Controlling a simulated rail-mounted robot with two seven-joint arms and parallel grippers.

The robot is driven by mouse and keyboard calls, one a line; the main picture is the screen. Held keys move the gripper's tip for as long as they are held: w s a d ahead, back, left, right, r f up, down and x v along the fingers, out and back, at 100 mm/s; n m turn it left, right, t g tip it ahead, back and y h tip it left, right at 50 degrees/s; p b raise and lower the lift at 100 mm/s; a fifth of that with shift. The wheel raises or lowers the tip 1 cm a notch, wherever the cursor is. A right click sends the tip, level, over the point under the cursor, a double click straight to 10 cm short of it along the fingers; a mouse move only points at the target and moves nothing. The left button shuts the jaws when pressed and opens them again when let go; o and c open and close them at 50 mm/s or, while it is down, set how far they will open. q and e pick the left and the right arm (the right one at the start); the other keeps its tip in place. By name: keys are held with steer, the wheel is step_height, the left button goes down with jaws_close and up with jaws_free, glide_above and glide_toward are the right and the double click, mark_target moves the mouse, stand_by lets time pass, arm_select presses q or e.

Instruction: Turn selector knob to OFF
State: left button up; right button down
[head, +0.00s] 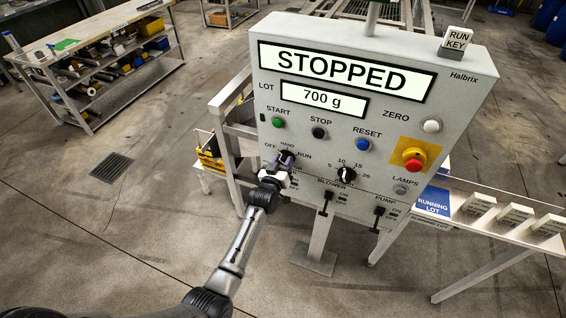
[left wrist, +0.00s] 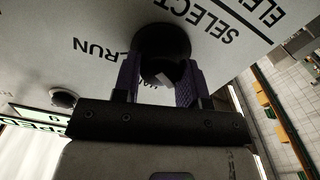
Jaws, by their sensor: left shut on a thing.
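The selector knob is a black round knob on the grey control panel (head: 330,121), at the labels OFF, HAND and RUN. It shows in the left wrist view (left wrist: 163,42) between my fingers. My left gripper (head: 284,163) reaches up to it from below and is shut on it, with one finger on each side; the gripper shows in the left wrist view too (left wrist: 160,78). The gripper covers much of the knob in the head view, so I cannot tell which label it points to. The display (head: 346,72) reads STOPPED. My right gripper is out of view.
Close to the knob are the green START button (head: 278,122), the numbered dial (head: 347,174) and the BLOWER switch (head: 326,201). A red emergency button (head: 413,158) is further right. A RUN KEY block (head: 456,40) sits on top. A side table (head: 490,238) stands right.

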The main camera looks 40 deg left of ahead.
arm_select(q)
steer(key=o, duration=0.9)
steer(key=shift+s, duration=0.1)
steer(key=shift+p+v, duration=0.4)
steer(key=shift+v, duration=6.45)
